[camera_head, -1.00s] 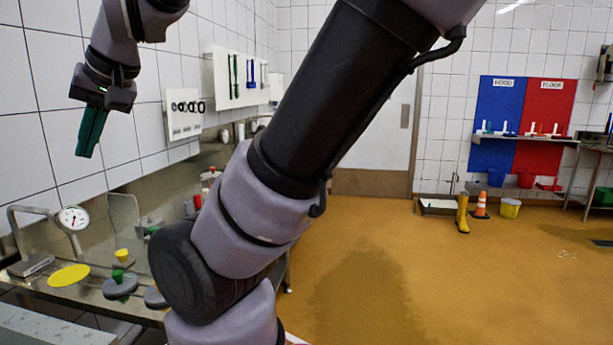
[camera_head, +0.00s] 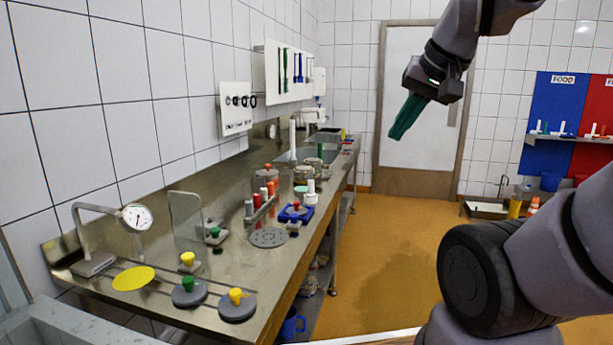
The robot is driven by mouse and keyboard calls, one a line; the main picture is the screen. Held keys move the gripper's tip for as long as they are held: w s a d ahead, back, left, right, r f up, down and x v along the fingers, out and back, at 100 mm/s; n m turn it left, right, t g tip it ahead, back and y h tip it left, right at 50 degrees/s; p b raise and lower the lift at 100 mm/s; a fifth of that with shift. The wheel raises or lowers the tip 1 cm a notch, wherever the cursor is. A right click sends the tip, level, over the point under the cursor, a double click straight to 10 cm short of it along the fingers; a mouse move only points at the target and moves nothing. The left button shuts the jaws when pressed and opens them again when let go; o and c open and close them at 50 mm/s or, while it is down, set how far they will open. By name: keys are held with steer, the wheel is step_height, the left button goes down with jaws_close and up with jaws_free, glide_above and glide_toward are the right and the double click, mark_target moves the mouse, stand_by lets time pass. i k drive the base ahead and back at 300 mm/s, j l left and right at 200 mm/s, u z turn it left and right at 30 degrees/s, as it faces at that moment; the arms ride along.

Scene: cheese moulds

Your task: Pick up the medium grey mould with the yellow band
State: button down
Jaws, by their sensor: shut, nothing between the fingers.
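On the steel counter (camera_head: 215,277), a grey round piece with a yellow knob-like top (camera_head: 237,305) sits near the front edge. A similar grey piece with a green top (camera_head: 188,292) stands just left of it. I cannot make out a clear yellow band on any, nor tell which is the medium mould. My gripper (camera_head: 394,136), with green fingers, is shut and empty, high in the air right of the counter and far from these pieces.
A blue tray (camera_head: 296,213) and a perforated grey disc (camera_head: 268,238) lie farther back. The yellow floor (camera_head: 385,250) right of the counter is open.

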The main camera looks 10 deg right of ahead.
mark_target(303, 174)
steer(key=u, duration=2.2)
steer(key=z, duration=2.2)
steer(key=i+l+u, duration=0.1)
steer(key=i+l, duration=0.25)
steer(key=i+l+u, duration=0.15)
steer(key=i+l, duration=0.3)
steer(key=i+l+u, duration=0.1)
steer(key=i+l, duration=0.35)
steer(key=i+l+u, duration=0.1)
steer(key=i+l, duration=0.35)
steer(key=i+l+u, duration=0.15)
steer(key=i+l, duration=0.25)
steer(key=l, duration=0.2)
steer(key=i+l+u, duration=0.1)
steer(key=i+l, duration=0.25)
steer(key=l, duration=0.2)
